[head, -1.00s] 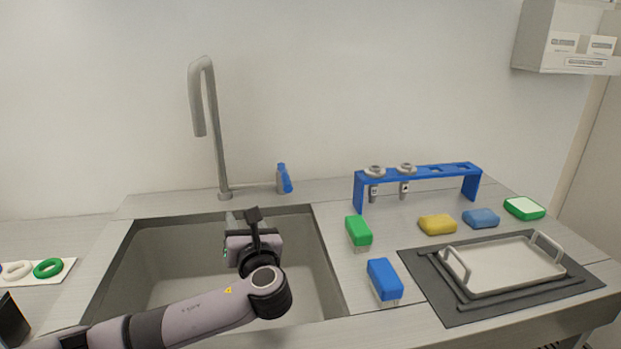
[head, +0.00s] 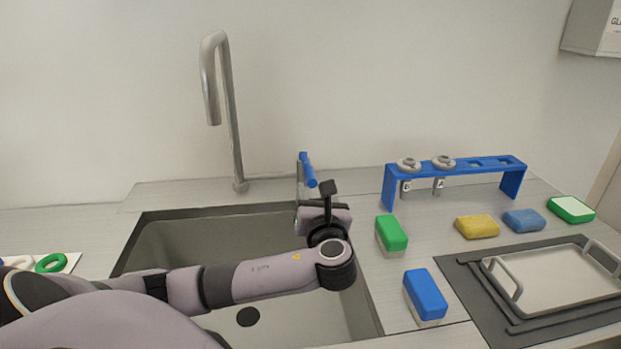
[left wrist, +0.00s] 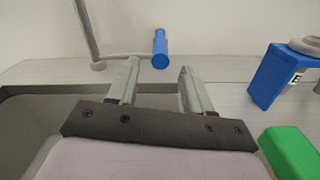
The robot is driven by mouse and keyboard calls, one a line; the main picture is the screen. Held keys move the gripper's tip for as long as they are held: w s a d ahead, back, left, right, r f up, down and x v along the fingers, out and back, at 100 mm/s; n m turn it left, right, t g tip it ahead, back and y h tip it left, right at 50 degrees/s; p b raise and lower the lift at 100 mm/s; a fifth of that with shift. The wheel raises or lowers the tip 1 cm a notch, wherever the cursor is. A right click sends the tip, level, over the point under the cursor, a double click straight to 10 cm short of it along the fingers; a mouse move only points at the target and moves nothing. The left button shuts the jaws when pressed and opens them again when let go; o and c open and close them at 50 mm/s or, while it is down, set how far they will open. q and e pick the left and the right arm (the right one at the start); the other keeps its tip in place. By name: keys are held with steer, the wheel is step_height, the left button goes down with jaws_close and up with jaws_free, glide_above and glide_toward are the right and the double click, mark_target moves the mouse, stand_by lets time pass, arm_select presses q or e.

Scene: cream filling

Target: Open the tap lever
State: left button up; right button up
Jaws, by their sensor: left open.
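The tap (head: 233,110) is a tall grey spout standing behind the sink, curving over at the top. Its blue lever (head: 307,170) sits to the right of the spout's base. In the left wrist view the blue lever (left wrist: 160,48) shows ahead of the fingertips and between them. My left gripper (left wrist: 157,75) is open and empty, with its two fingers on either side of the lever's line; I see no contact. In the head view the wrist of my left arm largely hides the gripper, just in front of the lever. My right gripper is not in view.
The sink (head: 180,240) lies below my left arm. To its right are a green block (head: 391,232), a blue block (head: 425,295), a blue rack (head: 455,167), yellow and blue sponges and a metal tray (head: 545,280).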

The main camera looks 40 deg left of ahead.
mark_target(310, 178)
arm_select(q)
steer(key=shift+x, duration=3.45)
jaws_close()
